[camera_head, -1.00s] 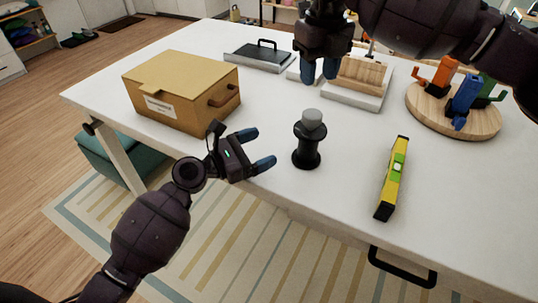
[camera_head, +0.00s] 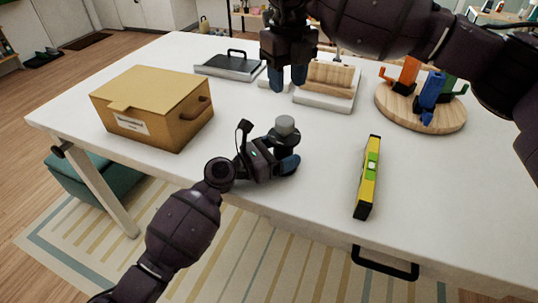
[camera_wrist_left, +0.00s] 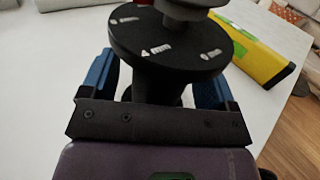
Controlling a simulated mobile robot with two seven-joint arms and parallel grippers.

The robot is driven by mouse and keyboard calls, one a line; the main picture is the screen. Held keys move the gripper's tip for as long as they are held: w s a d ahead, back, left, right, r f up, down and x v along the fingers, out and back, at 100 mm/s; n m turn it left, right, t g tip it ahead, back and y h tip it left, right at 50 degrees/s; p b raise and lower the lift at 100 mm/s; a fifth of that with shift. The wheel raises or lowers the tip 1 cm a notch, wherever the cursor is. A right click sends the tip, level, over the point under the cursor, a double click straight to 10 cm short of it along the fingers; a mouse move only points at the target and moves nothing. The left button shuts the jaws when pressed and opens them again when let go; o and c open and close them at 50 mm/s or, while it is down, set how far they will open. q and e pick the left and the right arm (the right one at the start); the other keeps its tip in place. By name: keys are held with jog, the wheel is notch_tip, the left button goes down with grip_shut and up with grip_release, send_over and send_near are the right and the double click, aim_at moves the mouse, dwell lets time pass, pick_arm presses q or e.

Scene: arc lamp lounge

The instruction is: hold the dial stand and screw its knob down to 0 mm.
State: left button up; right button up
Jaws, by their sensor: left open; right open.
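The dial stand (camera_head: 284,142) stands upright near the table's front edge, black with a grey knob (camera_head: 285,124) on top. In the left wrist view its black dial disc (camera_wrist_left: 165,45) shows white marks, among them "4 mm" and what looks like "0 mm". My left gripper (camera_head: 286,160) is open around the stand's column below the disc, with one blue finger (camera_wrist_left: 101,80) on each side. My right gripper (camera_head: 287,78) is open and empty, above the table behind the stand.
A yellow spirit level (camera_head: 368,178) lies right of the stand. A cardboard box (camera_head: 150,105) stands at the left. A wooden rack (camera_head: 328,80), a dark tray (camera_head: 232,65) and a round board (camera_head: 420,108) with coloured figures are farther back.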

pick_arm(q)
jog(key=shift+w+d, duration=0.25)
jog(key=shift+d, duration=0.15)
jog(key=c, duration=1.3)
jog(key=shift+c, duration=0.2)
